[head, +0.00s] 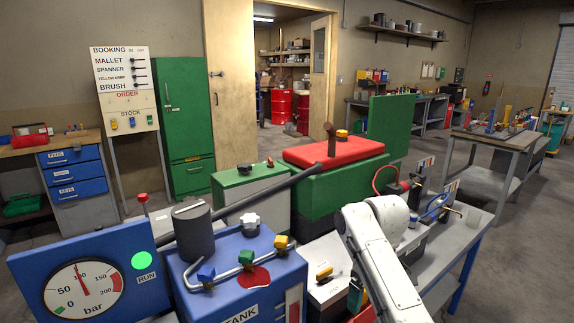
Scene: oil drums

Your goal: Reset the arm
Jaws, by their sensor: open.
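My white arm (385,262) rises from the bottom edge, right of centre, in the head view. It bends at a rounded joint near the benches. My gripper does not show; the arm's end is hidden or out of frame. The blue tank unit (240,283) stands left of the arm, with a dark cylinder (194,232) and a pipe with coloured valves on top. A grey bench (462,240) with small equipment stands right of the arm.
A blue gauge panel (84,270) with a lit green RUN lamp is at lower left. A green machine with a red top (334,152) stands behind the tank. Red drums (281,106) show through the doorway. Open floor (520,225) lies at the right.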

